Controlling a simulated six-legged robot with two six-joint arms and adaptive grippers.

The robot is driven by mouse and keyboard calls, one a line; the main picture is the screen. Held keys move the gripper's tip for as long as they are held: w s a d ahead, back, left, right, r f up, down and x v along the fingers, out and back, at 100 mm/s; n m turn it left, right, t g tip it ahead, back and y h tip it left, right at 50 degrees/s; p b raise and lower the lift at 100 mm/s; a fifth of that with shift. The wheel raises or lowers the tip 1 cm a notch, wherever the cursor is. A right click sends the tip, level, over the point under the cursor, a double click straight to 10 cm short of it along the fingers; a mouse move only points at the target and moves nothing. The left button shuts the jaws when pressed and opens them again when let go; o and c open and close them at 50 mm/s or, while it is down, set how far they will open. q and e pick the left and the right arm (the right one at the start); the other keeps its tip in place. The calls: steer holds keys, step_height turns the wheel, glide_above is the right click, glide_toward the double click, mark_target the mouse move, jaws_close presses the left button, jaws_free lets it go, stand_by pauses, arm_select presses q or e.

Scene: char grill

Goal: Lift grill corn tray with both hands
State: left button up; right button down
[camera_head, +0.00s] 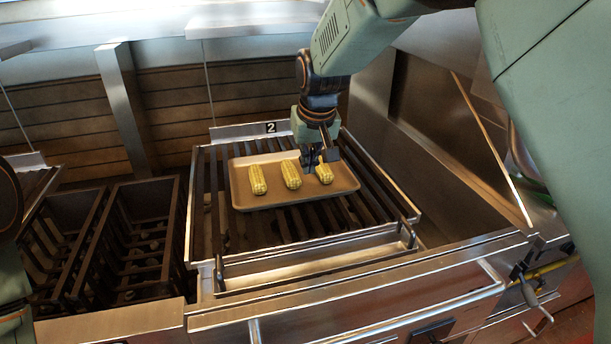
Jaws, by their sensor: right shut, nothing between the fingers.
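A tan tray (270,201) lies on the dark bars of the grill in the middle of the head view. Three yellow corn cobs rest on it: a left cob (257,180), a middle cob (291,174) and a right cob (324,173). My right gripper (312,168) points down over the right part of the tray, by the right cob, and hides part of it. It is shut with nothing in it. I cannot tell whether it touches the cob or the tray. My left gripper is not in view; only dark and green parts of my own show at the left edge.
The grill (372,215) has a metal frame with a raised front rail (320,262) and a back plate marked 2 (250,131). Empty dark open bays (137,240) lie to its left. A steel wall slopes up at the right. A valve handle (536,300) sits at lower right.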

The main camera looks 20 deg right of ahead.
mark_target(305, 201)
steer(key=x, duration=0.8)
steer(key=shift+s+a, duration=0.1)
steer(key=shift+a, duration=0.05)
steer(key=shift+f, duration=0.3)
steer(key=shift+a, duration=0.1)
steer(key=shift+d+f+p, duration=0.1)
steer(key=shift+d+p, duration=0.1)
steer(key=shift+p, duration=0.1)
